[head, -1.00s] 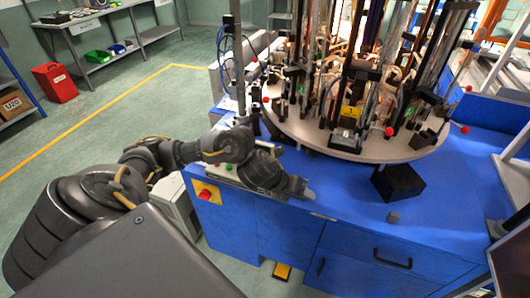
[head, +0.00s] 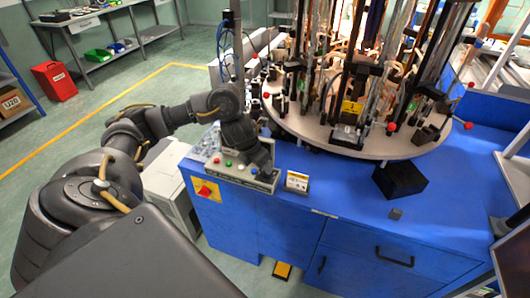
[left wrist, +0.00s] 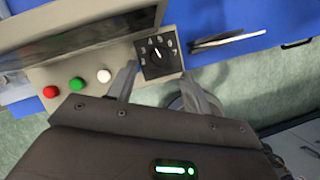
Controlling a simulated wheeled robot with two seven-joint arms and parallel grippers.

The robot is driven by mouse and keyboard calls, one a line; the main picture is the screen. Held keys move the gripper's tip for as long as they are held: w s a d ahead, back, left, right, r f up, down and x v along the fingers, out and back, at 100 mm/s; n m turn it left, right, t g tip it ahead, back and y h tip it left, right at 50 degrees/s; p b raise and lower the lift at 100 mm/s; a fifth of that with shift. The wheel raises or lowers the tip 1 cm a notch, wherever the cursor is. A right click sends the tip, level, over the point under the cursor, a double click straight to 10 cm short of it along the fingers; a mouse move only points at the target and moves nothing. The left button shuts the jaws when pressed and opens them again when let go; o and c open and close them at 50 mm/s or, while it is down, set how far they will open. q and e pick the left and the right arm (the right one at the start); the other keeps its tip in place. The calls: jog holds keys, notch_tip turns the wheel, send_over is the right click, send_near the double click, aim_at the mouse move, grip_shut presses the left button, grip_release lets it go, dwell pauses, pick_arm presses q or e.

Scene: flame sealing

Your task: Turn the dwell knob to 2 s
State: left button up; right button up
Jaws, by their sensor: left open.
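The dwell knob (left wrist: 157,55) is a black dial with a pale pointer line and small white marks around it, on the control panel's end in the left wrist view. The pointer points roughly up; the marks are too small to read surely. My left gripper (left wrist: 159,75) is open, its two fingers on either side of the dial plate; I cannot tell whether they touch. In the head view my left gripper (head: 264,172) hangs over the right end of the control panel (head: 228,174) and hides the knob. My right gripper is not in view.
Red (left wrist: 51,91), green (left wrist: 76,84) and white (left wrist: 104,76) buttons sit beside the knob. A small card stand (head: 297,182) stands right of the panel. A red stop button (head: 205,190) is on the cabinet front. A black block (head: 399,179) and the crowded turntable (head: 310,133) stand further right.

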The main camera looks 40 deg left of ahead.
pick_arm(q)
jog(key=shift+x, duration=2.6)
jog(key=shift+w, duration=0.1)
jog(key=c, duration=1)
jog(key=shift+o, duration=0.2)
jog(key=shift+r+n+p, duration=0.2)
jog(key=shift+n+p, duration=0.2)
jog(key=n+y+p, duration=0.1)
jog(key=n+p, duration=0.2)
jog(key=p, duration=0.2)
jog(key=n+g+y+p, duration=0.1)
jog(key=n+p, duration=0.3)
jog(key=n+y+p, duration=0.2)
jog(key=n+p, duration=0.2)
jog(key=p, duration=0.1)
jog(key=shift+w+d+r+g+p, duration=0.1)
jog(key=shift+d+r+g+p, duration=0.05)
jog(key=shift+d+g+p, duration=0.2)
jog(key=shift+w+f+n+g+y+p, duration=0.1)
jog(key=shift+n+g+y+p, duration=0.1)
jog(key=shift+n+p, duration=0.4)
jog(key=shift+f+n+g+y+p, duration=0.2)
jog(key=shift+n+p, duration=0.3)
jog(key=shift+n, duration=0.2)
jog(key=o, duration=1)
jog(key=shift+c, duration=0.2)
